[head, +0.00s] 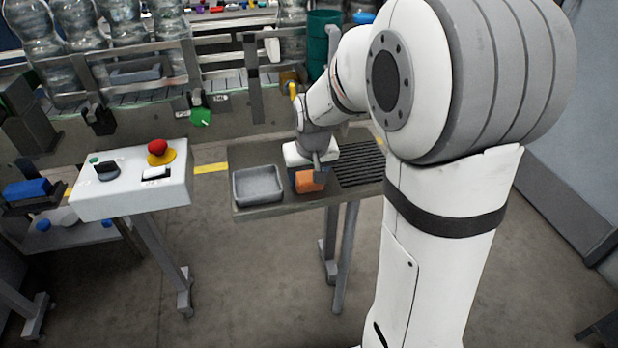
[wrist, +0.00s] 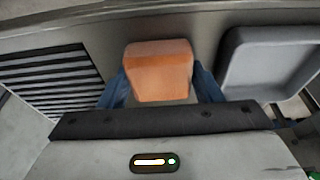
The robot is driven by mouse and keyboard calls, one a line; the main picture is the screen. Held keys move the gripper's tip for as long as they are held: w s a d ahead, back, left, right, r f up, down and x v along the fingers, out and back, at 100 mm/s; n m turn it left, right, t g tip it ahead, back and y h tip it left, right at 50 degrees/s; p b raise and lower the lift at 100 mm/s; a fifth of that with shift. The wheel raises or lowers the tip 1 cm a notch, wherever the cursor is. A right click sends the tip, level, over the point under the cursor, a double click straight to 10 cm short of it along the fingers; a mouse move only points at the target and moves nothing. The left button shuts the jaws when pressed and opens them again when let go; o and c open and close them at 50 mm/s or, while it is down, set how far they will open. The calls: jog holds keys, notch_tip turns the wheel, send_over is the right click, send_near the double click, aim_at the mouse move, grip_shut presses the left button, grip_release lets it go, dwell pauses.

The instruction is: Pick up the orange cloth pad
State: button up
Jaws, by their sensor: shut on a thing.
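The orange cloth pad (wrist: 158,72) is a block-shaped pad between the two blue fingers of my gripper (wrist: 160,90) in the wrist view. My gripper is shut on it. In the head view the pad (head: 310,181) shows just below my gripper (head: 309,176), over the grey side table (head: 270,209). I cannot tell whether the pad touches the table top or hangs a little above it.
A grey tray (head: 258,186) sits on the table left of the pad, and a dark slotted grate (head: 358,165) lies to its right. A white control box (head: 130,183) with a red stop button (head: 158,150) stands further left. A conveyor with clear bottles (head: 80,60) runs behind.

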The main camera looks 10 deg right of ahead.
aim_at(308, 175)
notch_tip(308, 175, up, 10)
jog(key=o, duration=0.5)
jog(key=c, duration=0.3)
jog(key=shift+c, duration=0.2)
